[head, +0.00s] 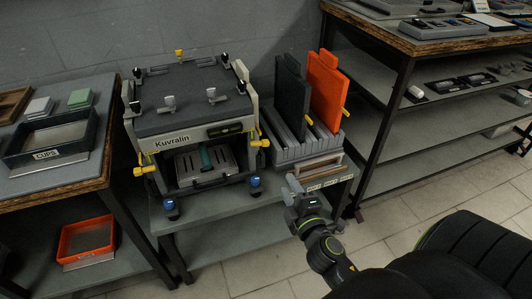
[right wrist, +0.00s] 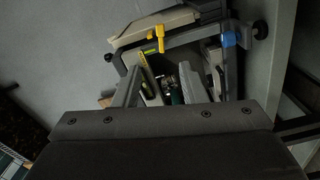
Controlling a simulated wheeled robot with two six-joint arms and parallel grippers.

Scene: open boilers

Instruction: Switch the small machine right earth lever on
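The small grey machine labelled Kuvralin (head: 185,120) stands on a low grey bench. Its right yellow lever (head: 260,143) sticks out from the right side, above a blue knob (head: 255,187). A yellow lever (right wrist: 158,35) and a blue knob (right wrist: 229,39) also show in the right wrist view. I cannot tell which part is labelled earth. My right gripper (head: 293,184) is to the right of and below the right lever, apart from it. My left gripper is out of view.
Another yellow lever (head: 146,170) is on the machine's left side. A grey rack (head: 300,147) holding a black and an orange panel (head: 325,88) stands right of the machine.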

